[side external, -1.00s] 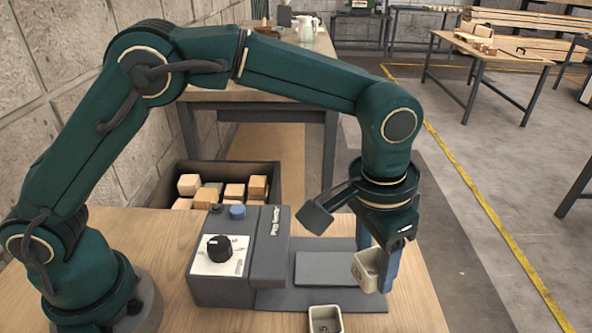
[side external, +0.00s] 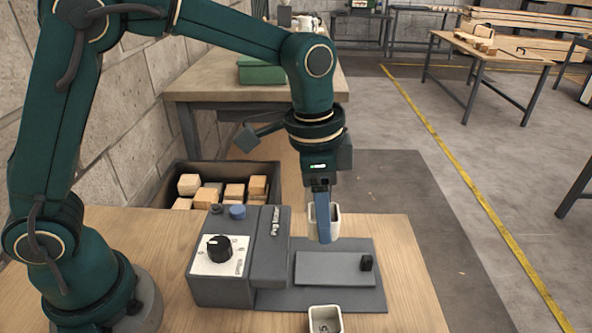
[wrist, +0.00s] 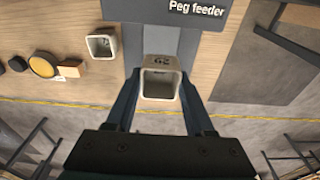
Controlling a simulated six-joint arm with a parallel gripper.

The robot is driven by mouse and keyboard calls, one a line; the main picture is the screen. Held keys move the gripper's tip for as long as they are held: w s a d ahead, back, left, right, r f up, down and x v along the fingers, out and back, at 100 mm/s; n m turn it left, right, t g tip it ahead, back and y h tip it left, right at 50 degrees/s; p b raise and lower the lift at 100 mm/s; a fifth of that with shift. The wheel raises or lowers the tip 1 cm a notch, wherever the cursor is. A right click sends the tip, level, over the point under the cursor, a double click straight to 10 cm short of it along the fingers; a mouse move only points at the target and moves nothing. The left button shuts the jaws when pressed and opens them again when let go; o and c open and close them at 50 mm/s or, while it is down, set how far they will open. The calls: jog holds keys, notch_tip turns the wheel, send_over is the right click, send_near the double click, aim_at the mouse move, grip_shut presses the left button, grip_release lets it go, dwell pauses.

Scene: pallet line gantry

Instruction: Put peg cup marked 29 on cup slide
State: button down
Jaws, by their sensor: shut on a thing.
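The peg cup marked 29 (side external: 334,220) is a pale, square, hollow cup. My gripper (side external: 324,236) is shut on it and holds it in the air above the back of the feeder's base plate. In the wrist view the cup (wrist: 160,62) sits between both fingers, its number showing upside down and its opening in view. The raised grey plate, seemingly the cup slide (side external: 325,268), lies below and has a small black knob (side external: 366,263) at its right end. No cup stands on it.
A second pale cup (side external: 325,320) stands on the table at the front edge of the base plate. The grey peg feeder (side external: 228,271) with its dial is left of the slide. A dark bin (side external: 268,170) of wooden blocks is behind it.

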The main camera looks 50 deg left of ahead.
aim_at(322, 267)
notch_tip(322, 267, down, 9)
jog(key=shift+r, duration=0.2)
jog(key=shift+f, duration=0.15)
jog(key=shift+c, duration=1.4)
grip_release()
